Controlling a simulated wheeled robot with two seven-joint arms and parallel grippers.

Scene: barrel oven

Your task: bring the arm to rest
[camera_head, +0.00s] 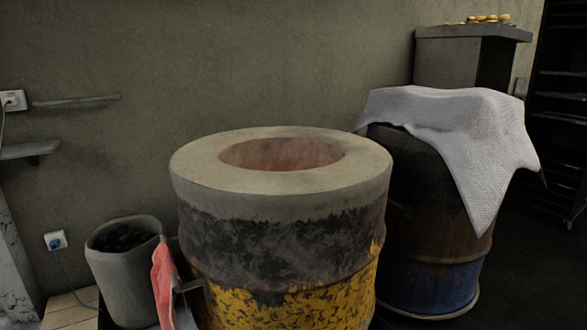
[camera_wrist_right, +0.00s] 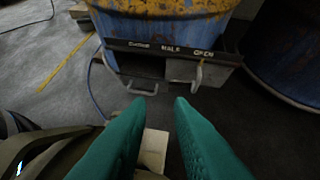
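The barrel oven (camera_head: 283,240) stands in the middle of the head view, with a thick pale rim around a round top opening. Its lower front shows in the right wrist view, with a metal draft box (camera_wrist_right: 172,68) labelled "HALF" and "OPEN" and two small handles. My right gripper (camera_wrist_right: 160,100) shows as two green fingers in the right wrist view. The fingers are apart with nothing between them, away from the oven's lower front. My left gripper is in neither view.
A second barrel (camera_head: 425,245) with a white cloth (camera_head: 455,120) stands close on the right. A grey bucket (camera_head: 125,270) with dark contents and a red cloth (camera_head: 163,285) are at the left. Items lie on a dark cabinet (camera_head: 465,58).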

